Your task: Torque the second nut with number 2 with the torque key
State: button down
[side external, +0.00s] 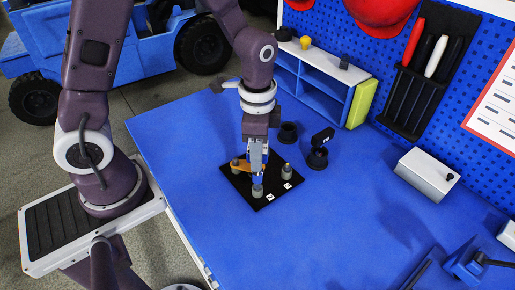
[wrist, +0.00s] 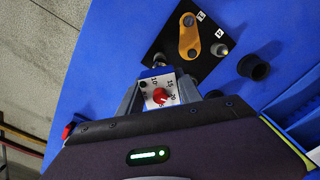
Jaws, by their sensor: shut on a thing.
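My gripper (side external: 257,168) points down over a black plate (side external: 233,184) on the blue table. It is shut on the torque key (wrist: 160,90), whose white face with numbers and a red knob shows between the fingers in the wrist view. In the side view the key's lower end is hard to separate from the front post (side external: 258,191); I cannot tell whether they touch. Another nut-topped post (side external: 287,170) stands at the plate's right and one (side external: 235,164) at its left. An orange link (wrist: 190,36) lies on the plate. The small white labels (side external: 287,186) are too small to read surely.
A white box (side external: 426,177) and a blue shelf (side external: 318,82) stand farther back. The table front right of the plate is clear.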

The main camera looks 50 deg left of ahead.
jog(key=shift+f, duration=1.4)
dwell(0.6)
dwell(0.3)
jog(key=m, duration=0.6)
jog(key=shift+m, duration=0.4)
jog(key=m, duration=0.5)
jog(key=shift+m, duration=0.3)
jog(key=shift+r, duration=2)
jog(key=shift+r, duration=0.1)
